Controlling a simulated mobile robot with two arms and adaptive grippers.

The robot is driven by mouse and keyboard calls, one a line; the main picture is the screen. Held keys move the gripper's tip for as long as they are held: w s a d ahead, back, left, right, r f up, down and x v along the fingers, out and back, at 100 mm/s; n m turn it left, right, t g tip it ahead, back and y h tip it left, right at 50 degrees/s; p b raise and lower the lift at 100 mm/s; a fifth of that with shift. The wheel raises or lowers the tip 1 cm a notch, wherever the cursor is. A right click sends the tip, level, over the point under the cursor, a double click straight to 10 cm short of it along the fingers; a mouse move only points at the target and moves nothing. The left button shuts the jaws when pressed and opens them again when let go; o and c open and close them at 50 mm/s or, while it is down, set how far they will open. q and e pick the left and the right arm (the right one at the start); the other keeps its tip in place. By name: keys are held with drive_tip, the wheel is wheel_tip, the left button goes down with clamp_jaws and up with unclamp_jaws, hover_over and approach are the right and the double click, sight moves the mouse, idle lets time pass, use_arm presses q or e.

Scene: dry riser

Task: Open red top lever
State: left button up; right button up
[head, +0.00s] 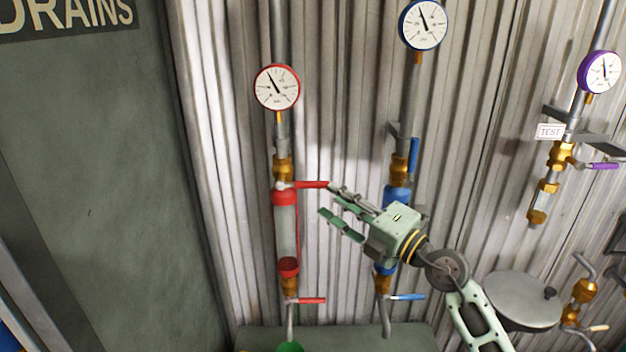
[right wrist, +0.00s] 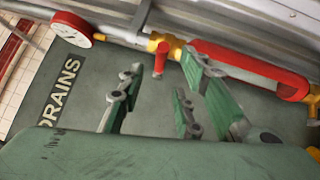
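The red top lever (head: 312,185) sticks out level to the right from the upper brass valve (head: 283,168) on the red-marked pipe. My right gripper (head: 328,201) is open, with its fingers pointing left at the lever's free end. The upper finger overlaps or lies very close to the lever tip, and the lower finger hangs below it; I cannot tell whether they touch. In the right wrist view, the red lever (right wrist: 161,60) shows between the spread fingers, beside the brass fitting. My left gripper is not in view.
A red-rimmed gauge (head: 277,87) sits above the valve, and a red-capped clear tube (head: 287,230) below it. A lower red lever (head: 312,301) is under the tube. The blue pipe with its blue upper lever (head: 413,158) stands close behind my right gripper.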

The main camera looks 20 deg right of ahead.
sight(316, 187)
drive_tip(key=p+x, duration=0.1)
drive_tip(key=x, duration=0.6)
drive_tip(key=shift+w+a, duration=0.1)
drive_tip(key=shift+w, duration=0.2)
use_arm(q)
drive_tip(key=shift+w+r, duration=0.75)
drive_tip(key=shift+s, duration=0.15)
use_arm(e)
drive_tip(key=shift+c, duration=0.6)
clamp_jaws()
